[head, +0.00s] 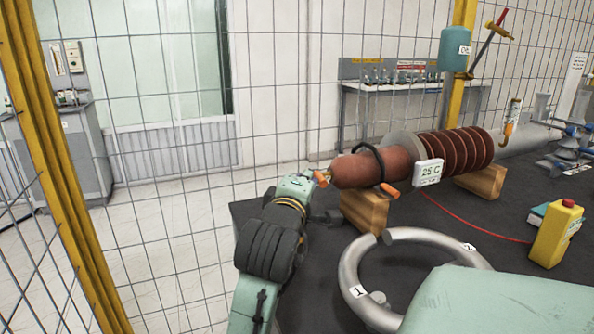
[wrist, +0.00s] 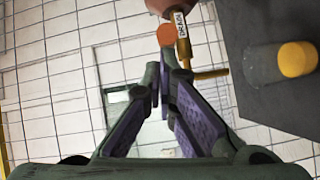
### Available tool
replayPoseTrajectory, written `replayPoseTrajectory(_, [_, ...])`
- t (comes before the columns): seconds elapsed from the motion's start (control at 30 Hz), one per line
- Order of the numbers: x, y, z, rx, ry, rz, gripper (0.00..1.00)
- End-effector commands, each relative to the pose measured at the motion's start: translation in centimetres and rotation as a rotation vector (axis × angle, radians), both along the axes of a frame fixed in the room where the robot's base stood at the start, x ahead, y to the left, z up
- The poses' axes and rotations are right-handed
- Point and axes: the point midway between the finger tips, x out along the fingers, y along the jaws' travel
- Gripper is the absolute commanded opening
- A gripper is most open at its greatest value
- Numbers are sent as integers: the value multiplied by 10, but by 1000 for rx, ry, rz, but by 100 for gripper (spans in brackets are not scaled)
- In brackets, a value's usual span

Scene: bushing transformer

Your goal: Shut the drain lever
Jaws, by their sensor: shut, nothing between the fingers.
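The drain fitting (wrist: 184,50) is a brass stub with a small white label, hanging from the brown bushing end at the top of the wrist view. A round orange tip (wrist: 166,35), apparently the drain lever's grip, lies against its left side. In the head view an orange piece (head: 320,178) shows at the bushing's left end. My gripper (wrist: 159,88) is shut and empty, its fingertips just below the orange tip in the picture; I cannot tell whether they touch. In the head view my wrist is left of the bushing end and the fingertips are hard to make out.
The brown bushing (head: 450,153) rests on wooden blocks (head: 364,211) on a dark table. A grey open ring (head: 352,268) and a yellow box (head: 556,236) are nearby. A wire-mesh fence stands behind. A dark cylinder with a yellow end (wrist: 298,59) is at right in the wrist view.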

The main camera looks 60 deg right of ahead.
Motion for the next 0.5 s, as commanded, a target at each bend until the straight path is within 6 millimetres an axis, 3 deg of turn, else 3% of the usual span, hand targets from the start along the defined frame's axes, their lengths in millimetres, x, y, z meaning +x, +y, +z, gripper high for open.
replayPoseTrajectory(0.5, [-13,-6,0,0,0,-2,0])
